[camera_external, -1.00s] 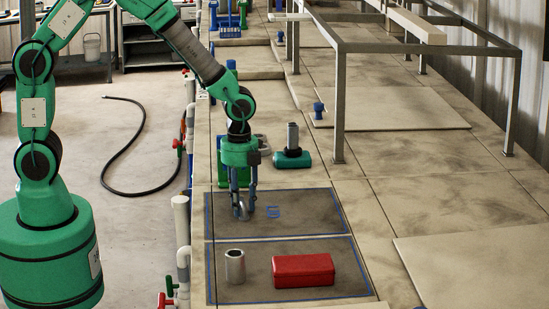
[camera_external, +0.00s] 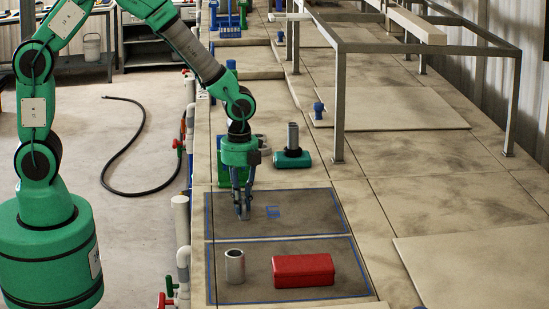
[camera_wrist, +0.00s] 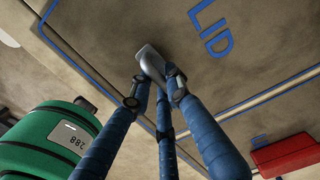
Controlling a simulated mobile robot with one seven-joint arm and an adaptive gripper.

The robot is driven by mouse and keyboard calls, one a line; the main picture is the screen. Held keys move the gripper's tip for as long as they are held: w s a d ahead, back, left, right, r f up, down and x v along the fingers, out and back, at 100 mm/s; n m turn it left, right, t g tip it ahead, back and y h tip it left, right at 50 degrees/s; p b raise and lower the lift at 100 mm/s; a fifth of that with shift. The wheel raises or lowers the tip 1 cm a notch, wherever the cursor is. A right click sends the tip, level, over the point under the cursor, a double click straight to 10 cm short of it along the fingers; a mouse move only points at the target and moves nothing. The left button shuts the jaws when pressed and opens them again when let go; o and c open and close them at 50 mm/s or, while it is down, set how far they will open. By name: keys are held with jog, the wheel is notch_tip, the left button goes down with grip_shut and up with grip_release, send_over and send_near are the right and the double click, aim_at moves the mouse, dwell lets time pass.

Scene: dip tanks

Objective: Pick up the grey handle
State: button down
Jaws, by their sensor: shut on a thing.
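The grey handle (camera_wrist: 151,62) is a smooth, rounded grey piece between my fingertips in the wrist view. In the external view it is mostly hidden by the fingers, low over the dark panel (camera_external: 310,215). My gripper (camera_external: 242,212) points straight down with its blue fingers closed in on the handle. The wrist view shows my gripper (camera_wrist: 155,90) with fingers on both sides of the handle. I cannot tell whether the handle touches the panel.
A metal cylinder (camera_external: 235,267) and a red box (camera_external: 303,270) are on the nearer panel. A teal block with an upright grey tube (camera_external: 292,157) stands behind. A metal frame (camera_external: 338,100) rises at the right.

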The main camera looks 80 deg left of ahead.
jog(key=shift+r, duration=0.15)
jog(key=shift+r, duration=0.55)
notch_tip(320, 180, up, 2)
jog(key=shift+w+r, duration=0.1)
jog(key=s+d+r, duration=0.1)
jog(key=s, duration=1.5)
jog(key=shift+d+r+b, duration=0.2)
jog(key=shift+d+b, duration=0.1)
jog(key=shift+b, duration=0.05)
